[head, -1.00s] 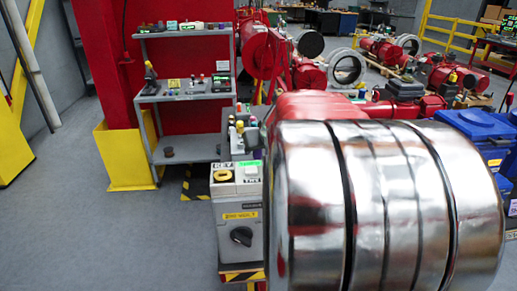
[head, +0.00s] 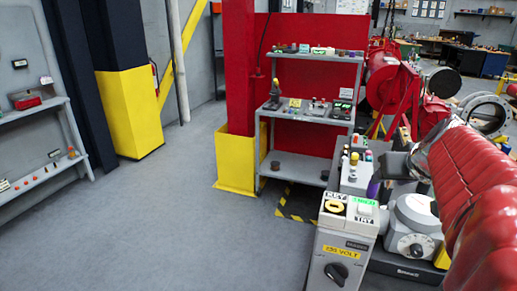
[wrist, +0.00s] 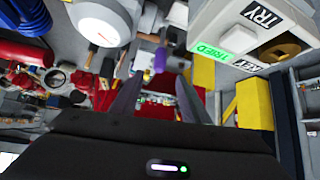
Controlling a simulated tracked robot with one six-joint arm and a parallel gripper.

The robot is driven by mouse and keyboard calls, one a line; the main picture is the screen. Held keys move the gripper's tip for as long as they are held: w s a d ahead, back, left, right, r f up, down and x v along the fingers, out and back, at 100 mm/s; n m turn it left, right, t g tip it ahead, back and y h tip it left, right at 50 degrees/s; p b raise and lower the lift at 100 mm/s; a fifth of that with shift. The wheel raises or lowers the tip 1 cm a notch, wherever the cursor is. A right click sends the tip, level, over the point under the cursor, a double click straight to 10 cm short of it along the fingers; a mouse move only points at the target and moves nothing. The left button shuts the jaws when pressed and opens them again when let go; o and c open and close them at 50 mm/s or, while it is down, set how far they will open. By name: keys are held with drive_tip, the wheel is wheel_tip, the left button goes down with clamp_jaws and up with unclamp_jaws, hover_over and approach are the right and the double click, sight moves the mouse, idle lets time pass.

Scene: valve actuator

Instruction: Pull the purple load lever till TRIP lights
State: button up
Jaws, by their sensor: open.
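In the wrist view a purple piece (wrist: 160,60) lies beyond and roughly between my fingertips. My gripper (wrist: 158,85) is open, its two dark fingers apart with nothing between them. I cannot tell the exact gap to the lever, but no contact shows. I cannot make out a TRIP light. A green TRIED label (wrist: 212,48) is on the grey KEY/TRY box (head: 343,240).
The grey dial unit (head: 412,225) stands right of the KEY/TRY box; its white dial (wrist: 100,22) is at upper left in the wrist view. Grey shelving (head: 310,165) and a red column with yellow base (head: 236,165) stand behind. The floor at left is clear.

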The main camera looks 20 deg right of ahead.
drive_tip(key=shift+s+r, duration=0.1)
drive_tip(key=shift+c, duration=0.2)
drive_tip(key=shift+c, duration=0.7)
drive_tip(key=shift+w+a+r, duration=0.15)
drive_tip(key=shift+w+a, duration=0.1)
drive_tip(key=shift+w, duration=0.15)
drive_tip(key=c, duration=0.3)
drive_tip(key=w+a+r+m, duration=0.1)
drive_tip(key=w+a, duration=0.1)
drive_tip(key=w+a+r+m, duration=0.1)
drive_tip(key=w+m, duration=0.1)
drive_tip(key=w+a+m, duration=0.2)
drive_tip(key=w, duration=0.1)
drive_tip(key=shift+a+r+t+y, duration=0.3)
drive_tip(key=shift+a+r, duration=0.05)
drive_tip(key=shift+r, duration=0.05)
clamp_jaws()
drive_tip(key=s+a+f+n+g+y, duration=0.1)
drive_tip(key=s+a+f+n, duration=0.15)
drive_tip(key=a, duration=0.75)
drive_tip(key=s+a+f+n+y, duration=0.2)
drive_tip(key=s+a+f, duration=0.15)
drive_tip(key=a, duration=0.55)
drive_tip(key=s+a+f+n+g, duration=0.2)
drive_tip(key=s+a+f+n, duration=0.3)
drive_tip(key=s, duration=0.5)
wheel_tip(320, 180, down, 4)
drive_tip(key=shift+a+r+n+y, duration=0.15)
drive_tip(key=shift+a+n+y, duration=0.2)
drive_tip(key=shift+a, duration=0.9)
